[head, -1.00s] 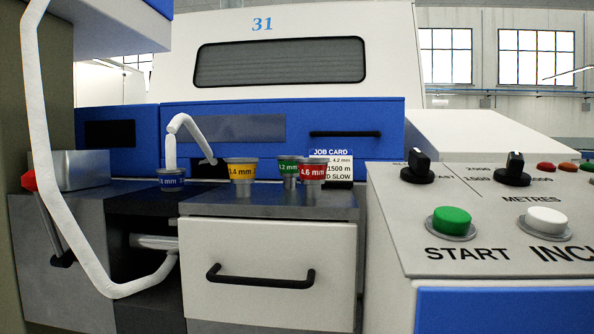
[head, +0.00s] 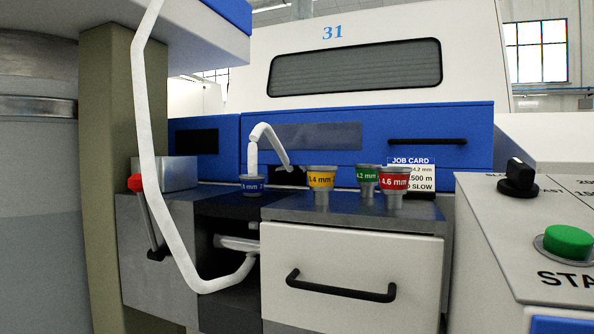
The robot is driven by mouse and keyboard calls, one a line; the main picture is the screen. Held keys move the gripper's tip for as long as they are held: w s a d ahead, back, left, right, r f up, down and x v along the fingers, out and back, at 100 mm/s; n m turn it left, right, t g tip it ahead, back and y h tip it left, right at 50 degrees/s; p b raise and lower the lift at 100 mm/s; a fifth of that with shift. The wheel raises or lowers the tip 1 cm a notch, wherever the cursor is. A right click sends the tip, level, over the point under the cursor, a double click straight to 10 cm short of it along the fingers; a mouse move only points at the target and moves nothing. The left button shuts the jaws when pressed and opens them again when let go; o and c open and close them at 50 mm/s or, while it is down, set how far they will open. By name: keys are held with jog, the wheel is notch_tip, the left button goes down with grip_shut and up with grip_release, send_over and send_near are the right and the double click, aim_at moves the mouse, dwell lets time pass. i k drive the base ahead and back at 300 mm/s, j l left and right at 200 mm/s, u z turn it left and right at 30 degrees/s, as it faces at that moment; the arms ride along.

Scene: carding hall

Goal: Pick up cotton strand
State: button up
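A thick white cotton strand (head: 154,150) hangs from the upper left, below the blue-edged overhead part. It curves down in a long loop and rises again to a white piece in the dark recess left of the drawer. Another white length (head: 265,131) is bent above the blue cup (head: 252,184), its short end pointing down into or just over the cup. I cannot tell whether the two lengths are one strand. My gripper does not show in the head view.
Yellow (head: 321,180), green (head: 367,177) and red (head: 394,182) marked cups stand on the drawer unit's top by the job card (head: 411,172). A red-knobbed lever (head: 136,183) is at left. A control panel (head: 520,230) stands at right, a tan post (head: 105,180) at left.

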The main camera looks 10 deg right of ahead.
aim_at(252, 147)
jog(key=i+j, duration=0.15)
jog(key=j, duration=0.15)
jog(key=i+j+z, duration=0.1)
jog(key=j, duration=0.25)
jog(key=i+j, duration=0.2)
jog(key=j, duration=0.15)
jog(key=i+j+z, duration=0.1)
jog(key=j, duration=0.2)
jog(key=i+j, duration=0.2)
jog(key=j, duration=0.15)
jog(key=z, duration=0.05)
